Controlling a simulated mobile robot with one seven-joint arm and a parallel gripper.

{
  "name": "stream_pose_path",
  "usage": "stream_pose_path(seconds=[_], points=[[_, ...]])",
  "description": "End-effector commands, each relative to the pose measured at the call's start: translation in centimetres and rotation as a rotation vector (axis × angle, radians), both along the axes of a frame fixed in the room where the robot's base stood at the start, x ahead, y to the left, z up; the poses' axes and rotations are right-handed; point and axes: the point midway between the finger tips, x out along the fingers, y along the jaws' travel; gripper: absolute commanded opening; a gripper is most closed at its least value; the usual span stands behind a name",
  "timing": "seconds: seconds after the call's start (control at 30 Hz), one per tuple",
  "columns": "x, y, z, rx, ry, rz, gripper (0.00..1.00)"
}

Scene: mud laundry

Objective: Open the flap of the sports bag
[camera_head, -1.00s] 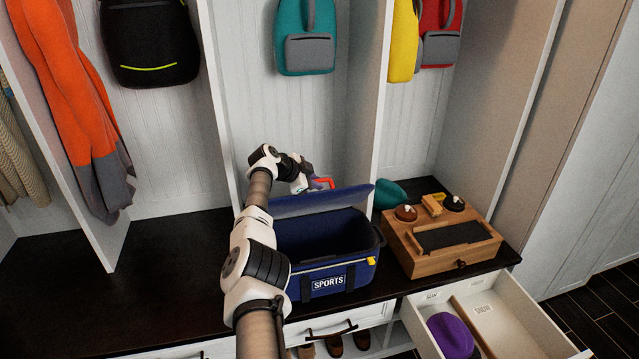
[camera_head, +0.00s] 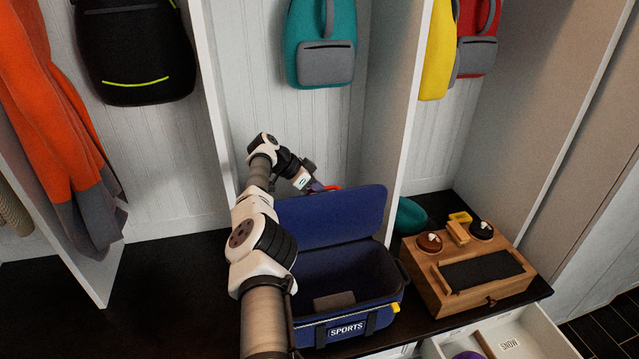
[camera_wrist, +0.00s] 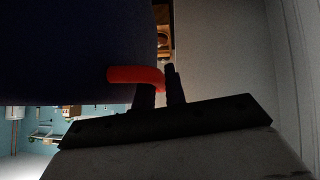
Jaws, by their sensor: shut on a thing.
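The blue sports bag (camera_head: 312,335), with a "SPORTS" label on its front, stands on the dark bench. Its flap (camera_head: 335,220) stands raised at the back, leaving the inside visible. A small grey-brown patch (camera_head: 334,301) shows inside. In the wrist view, my gripper (camera_wrist: 160,88) is shut on the red tab (camera_wrist: 130,75) at the edge of the dark flap (camera_wrist: 70,45).
A wooden box (camera_head: 440,295) with brushes and round tins stands to the right of the bag. A teal item (camera_head: 410,216) lies behind it. White dividers (camera_head: 402,130) flank the cubby. An open drawer (camera_head: 545,335) juts out at front right. The bench (camera_head: 165,285) is clear on the left.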

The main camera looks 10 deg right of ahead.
Motion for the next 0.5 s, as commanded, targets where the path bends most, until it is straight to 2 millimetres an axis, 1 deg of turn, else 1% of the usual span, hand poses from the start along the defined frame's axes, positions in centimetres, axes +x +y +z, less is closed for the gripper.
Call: stream_pose_path(seconds=[0.13,0.5], points=[[-0.42,-0.1,-0.17,-0.001,0.023,-0.002,0.0],[-0.56,-0.13,-0.31,-0.001,0.032,-0.002,0.0]])
